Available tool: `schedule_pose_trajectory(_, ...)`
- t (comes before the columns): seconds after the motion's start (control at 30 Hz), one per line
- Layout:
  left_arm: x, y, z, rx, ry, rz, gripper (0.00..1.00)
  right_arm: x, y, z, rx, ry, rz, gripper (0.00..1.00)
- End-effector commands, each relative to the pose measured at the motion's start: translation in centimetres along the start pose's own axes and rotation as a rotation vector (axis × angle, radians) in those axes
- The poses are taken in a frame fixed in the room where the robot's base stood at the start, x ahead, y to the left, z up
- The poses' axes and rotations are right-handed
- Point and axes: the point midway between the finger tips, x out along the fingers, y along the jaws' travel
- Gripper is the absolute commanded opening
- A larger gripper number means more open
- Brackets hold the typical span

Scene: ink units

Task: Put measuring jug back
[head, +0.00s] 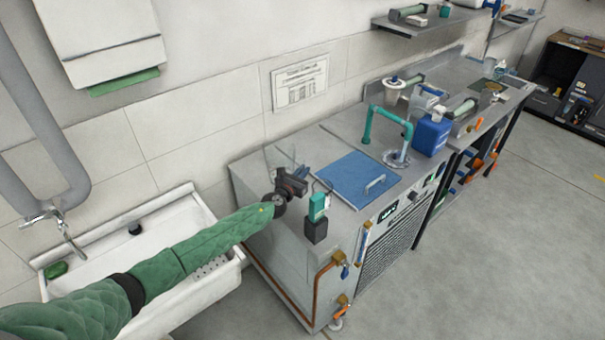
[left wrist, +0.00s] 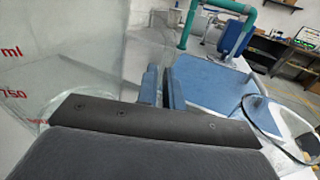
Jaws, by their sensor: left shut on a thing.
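The measuring jug (left wrist: 60,55) is clear, with red "ml" and "750" marks, and fills the left of the left wrist view. My left gripper (left wrist: 163,88) is shut on a clear part of it; which part is hard to tell. In the head view my left gripper (head: 298,176) is over the left end of the steel bench unit, left of the blue lid (head: 355,180). The clear jug is barely visible there, so I cannot tell whether it touches the top. My right gripper is not in view.
A green device on a dark block (head: 316,230) stands close to my left gripper. Behind the lid are a teal pipe (head: 367,125) and a blue bottle (head: 431,134). A white sink (head: 190,222) is at left. The floor at right is clear.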

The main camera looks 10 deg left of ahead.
Motion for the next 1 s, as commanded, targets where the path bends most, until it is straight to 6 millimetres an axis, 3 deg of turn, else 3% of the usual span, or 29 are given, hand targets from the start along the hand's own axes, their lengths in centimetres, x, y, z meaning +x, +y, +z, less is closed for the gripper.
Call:
schedule_pose_trajectory(0.6,0.0,0.0,-0.4,0.002,-0.001,0.000,0.00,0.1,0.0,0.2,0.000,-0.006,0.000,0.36)
schedule_pose_trajectory(0.63,0.0,0.0,-0.4,0.001,0.000,0.000,0.14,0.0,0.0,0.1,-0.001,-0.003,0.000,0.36)
schedule_pose_trajectory(0.7,0.0,0.0,-0.4,0.001,0.000,0.000,0.28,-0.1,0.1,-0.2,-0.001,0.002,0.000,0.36)
schedule_pose_trajectory(1.0,0.0,0.0,-0.3,0.001,0.000,0.000,0.30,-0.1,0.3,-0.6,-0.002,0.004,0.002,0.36)
